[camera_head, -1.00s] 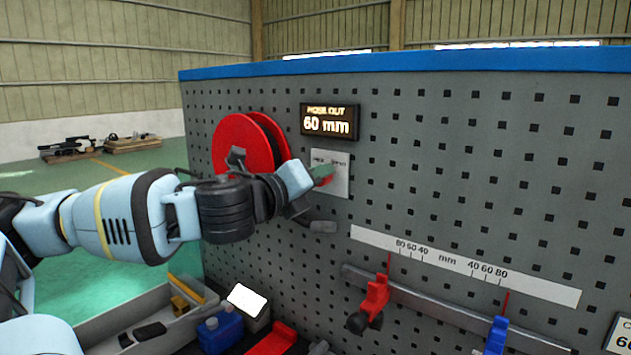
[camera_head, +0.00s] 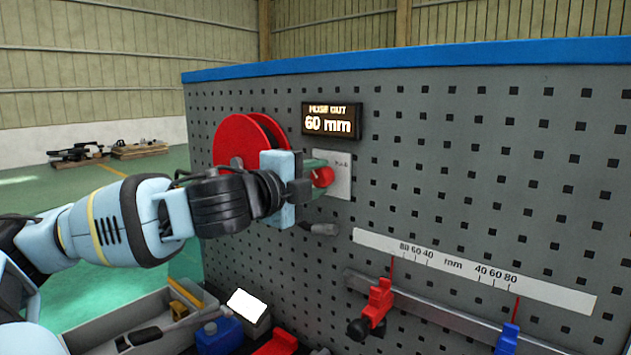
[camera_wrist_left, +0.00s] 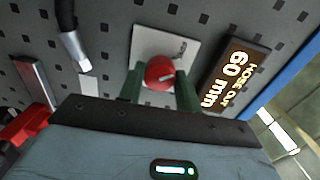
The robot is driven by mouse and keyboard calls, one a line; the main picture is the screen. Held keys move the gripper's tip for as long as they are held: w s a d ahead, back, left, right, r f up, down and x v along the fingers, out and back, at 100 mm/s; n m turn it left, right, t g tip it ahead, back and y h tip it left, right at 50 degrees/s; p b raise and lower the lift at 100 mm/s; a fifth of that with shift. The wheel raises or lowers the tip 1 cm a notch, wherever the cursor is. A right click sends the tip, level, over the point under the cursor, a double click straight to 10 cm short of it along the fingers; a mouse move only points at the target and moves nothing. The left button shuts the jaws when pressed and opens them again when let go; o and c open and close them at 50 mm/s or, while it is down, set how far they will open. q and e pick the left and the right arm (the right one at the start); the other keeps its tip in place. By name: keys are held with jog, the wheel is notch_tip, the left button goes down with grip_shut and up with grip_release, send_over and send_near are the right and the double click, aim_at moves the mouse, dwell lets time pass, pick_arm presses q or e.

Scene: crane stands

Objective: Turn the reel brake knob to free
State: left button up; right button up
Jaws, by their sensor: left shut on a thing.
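The red reel brake knob (camera_head: 323,176) sits on a pale plate (camera_head: 342,165) on the grey pegboard, under the display. My left gripper (camera_head: 316,176) reaches it from the left. In the left wrist view the red knob (camera_wrist_left: 160,73) with a light line on its face lies between the two green fingers of my left gripper (camera_wrist_left: 159,84), which are shut on it. The plate (camera_wrist_left: 166,43) shows behind it; its lettering is too small to read. The red hose reel (camera_head: 246,140) is partly hidden behind my left wrist. My right gripper is not in view.
The display (camera_head: 332,121) reads 60 mm. A dark nozzle (camera_head: 320,228) sticks out below the plate. A rail with a red clamp (camera_head: 374,306) and a blue clamp (camera_head: 507,338) runs at lower right. A grey tray (camera_head: 135,318) lies at lower left.

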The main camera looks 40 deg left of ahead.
pick_arm(q)
jog(key=shift+n, duration=0.6)
jog(key=o, duration=1)
